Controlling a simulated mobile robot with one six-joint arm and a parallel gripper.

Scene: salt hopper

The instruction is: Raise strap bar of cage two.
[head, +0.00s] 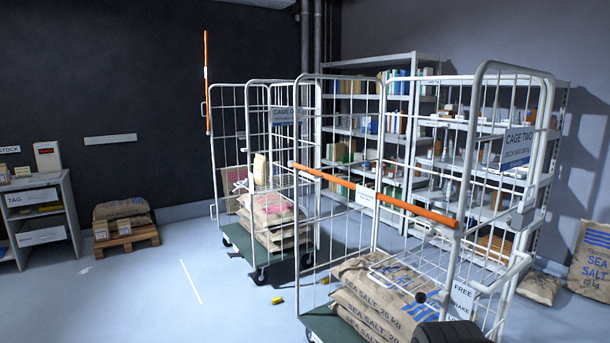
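Cage two (545,140) is a white wire roll cage at the front right, with a blue-lettered "CAGE TWO" sign (517,145) on its right side. Sacks of sea salt (372,290) are stacked inside on the green deck (330,325), below the bar. I cannot make out my gripper's fingers in this view. Nothing is seen touching the bar.
Cage one (213,150) stands behind on the left, its orange bar (206,80) upright. A shelf rack (410,60) stands behind both cages. A pallet with sacks (126,236) and a low cabinet (70,205) are at the left.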

